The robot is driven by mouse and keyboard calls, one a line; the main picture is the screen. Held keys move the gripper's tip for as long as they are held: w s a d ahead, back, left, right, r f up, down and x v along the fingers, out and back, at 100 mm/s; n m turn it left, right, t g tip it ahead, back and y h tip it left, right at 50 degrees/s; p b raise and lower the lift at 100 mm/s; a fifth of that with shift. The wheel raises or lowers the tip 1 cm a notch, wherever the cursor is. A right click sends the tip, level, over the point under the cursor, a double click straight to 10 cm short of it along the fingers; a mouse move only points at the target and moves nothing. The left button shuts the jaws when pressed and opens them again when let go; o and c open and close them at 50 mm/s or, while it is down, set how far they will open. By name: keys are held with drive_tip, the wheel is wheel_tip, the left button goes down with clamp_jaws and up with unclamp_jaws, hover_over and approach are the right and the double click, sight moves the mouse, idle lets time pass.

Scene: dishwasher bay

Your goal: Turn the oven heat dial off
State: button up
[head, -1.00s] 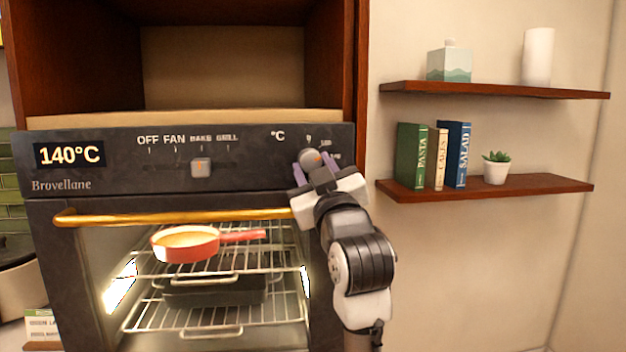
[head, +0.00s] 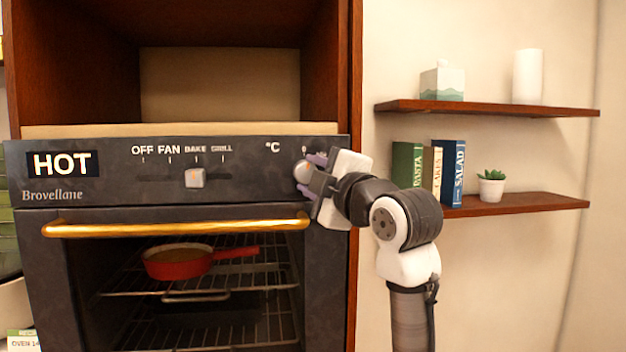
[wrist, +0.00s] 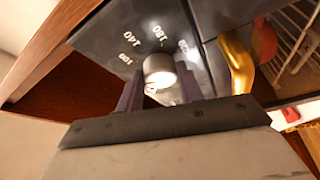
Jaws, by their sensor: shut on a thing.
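The heat dial (head: 303,172) is a round silver-grey knob at the right end of the oven's dark control panel, under the °C mark. My gripper (head: 309,172) reaches it from the right, its purple fingers shut on the knob. In the wrist view the dial (wrist: 159,70) sits between the two fingers, with printed numbers such as 140 and 180 around it. The gripper hides much of its scale in the head view. The oven display (head: 62,164) reads HOT, and the oven inside is dark.
The mode slider (head: 195,178) stands near BAKE. A gold door handle (head: 180,227) runs below the panel. A red pan (head: 180,262) is on the upper rack. Wooden shelves (head: 520,203) with books and a plant are on the right wall, behind my arm.

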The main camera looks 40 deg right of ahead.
drive_tip(key=shift+r+n+g+y, duration=0.1)
drive_tip(key=shift+n+g+y, duration=0.3)
drive_tip(key=shift+n, duration=0.7)
drive_tip(key=o, duration=1)
drive_tip(key=s+a+b, duration=0.2)
drive_tip(key=s+b, duration=0.2)
drive_tip(key=s, duration=0.9)
drive_tip(key=shift+s+f, duration=0.25)
drive_tip(key=shift+s, duration=0.1)
drive_tip(key=shift+a, duration=0.1)
